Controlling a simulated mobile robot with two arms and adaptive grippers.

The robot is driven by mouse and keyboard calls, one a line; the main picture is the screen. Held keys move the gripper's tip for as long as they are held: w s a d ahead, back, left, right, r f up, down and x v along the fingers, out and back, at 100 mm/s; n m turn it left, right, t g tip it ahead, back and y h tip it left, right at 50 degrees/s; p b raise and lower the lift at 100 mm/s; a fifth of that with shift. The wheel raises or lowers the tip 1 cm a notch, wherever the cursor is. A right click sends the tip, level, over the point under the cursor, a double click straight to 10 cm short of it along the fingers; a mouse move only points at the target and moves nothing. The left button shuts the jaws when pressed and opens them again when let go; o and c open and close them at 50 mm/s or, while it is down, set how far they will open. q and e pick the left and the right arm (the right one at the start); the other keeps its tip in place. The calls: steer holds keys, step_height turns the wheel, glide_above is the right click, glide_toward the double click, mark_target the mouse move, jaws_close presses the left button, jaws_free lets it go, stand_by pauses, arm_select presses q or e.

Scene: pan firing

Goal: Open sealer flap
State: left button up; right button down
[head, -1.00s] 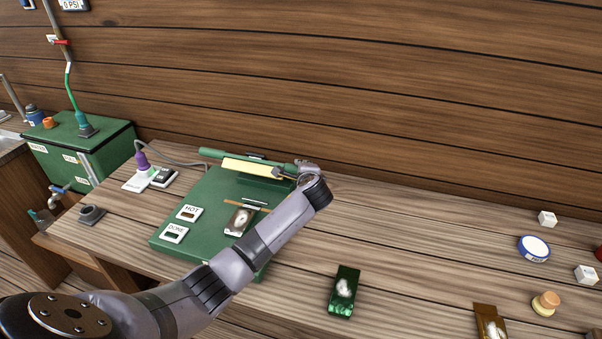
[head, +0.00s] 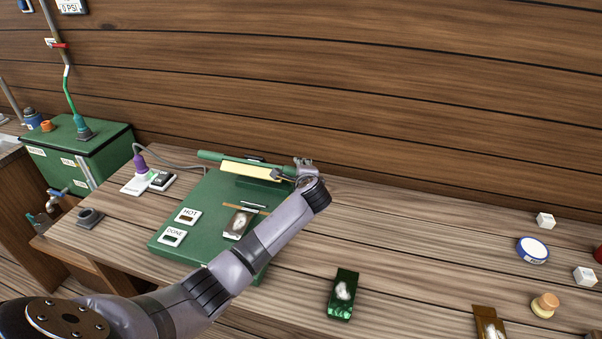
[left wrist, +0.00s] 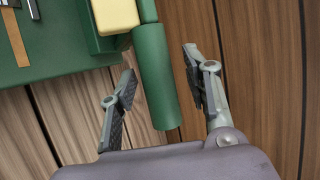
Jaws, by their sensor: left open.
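The green sealer (head: 208,200) lies on the wooden bench, with HOT and DONE plates on its face. Its flap (head: 215,157), a green bar with a yellow strip (head: 245,170), stands raised at the back edge. My left gripper (head: 303,167) is at the right end of the flap. In the left wrist view, the fingers of my left gripper (left wrist: 160,82) are open, one on each side of the flap's green round end (left wrist: 154,75), with visible gaps. A dark pouch (head: 239,222) with a white patch lies on the sealer, beside my forearm. My right gripper is out of view.
A green pouch (head: 342,294) and a brown pouch (head: 488,323) lie on the bench. A blue-rimmed round tin (head: 533,250), white cubes (head: 545,220) and a stamp (head: 545,304) are at right. A power strip (head: 142,182) is left of the sealer. The wood wall is close behind.

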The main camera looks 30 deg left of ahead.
arm_select(q)
steer(key=shift+s+d, duration=0.1)
steer(key=v, duration=1.1)
steer(key=shift+s+d+r, duration=0.15)
steer(key=shift+s+d, duration=0.1)
steer(key=shift+s, duration=0.05)
